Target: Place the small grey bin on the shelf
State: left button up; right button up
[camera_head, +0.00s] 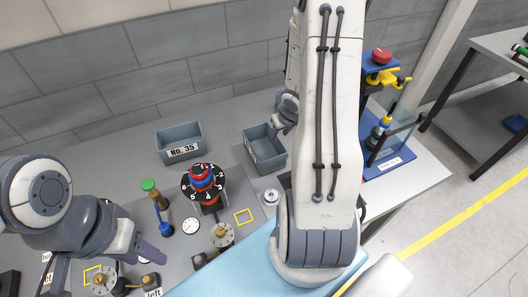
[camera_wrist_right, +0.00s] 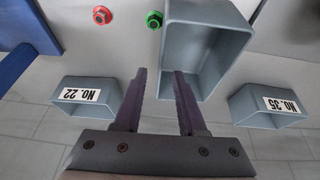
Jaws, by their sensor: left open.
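A small grey bin without a visible label (camera_head: 270,158) stands on the bench, right of the bin marked No. 35 (camera_head: 167,157). In the right wrist view the unlabelled bin (camera_wrist_right: 228,62) is large and close, its open top facing the camera. My right gripper (camera_wrist_right: 160,72) is open, with its fingers at the bin's left wall in that view, one on either side. In the head view my right gripper (camera_head: 284,122) is mostly hidden by my right arm. My left gripper (camera_head: 140,246) is open over the bench at lower left. I cannot clearly identify a shelf.
A bin marked No. 22 (camera_wrist_right: 65,88) shows in the right wrist view, with red (camera_wrist_right: 102,15) and green (camera_wrist_right: 154,19) fittings. A numbered dial (camera_head: 206,184) stands mid-bench. A blue stand with a red button (camera_head: 381,57) is at the right. Tiled wall lies behind.

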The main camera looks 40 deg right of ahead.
aim_at(273, 145)
jog(key=b+x, duration=0.3)
jog(key=x, duration=0.5)
jog(key=shift+w+f+b, duration=0.15)
jog(key=shift+b, duration=0.15)
grip_shut()
dwell(1.0)
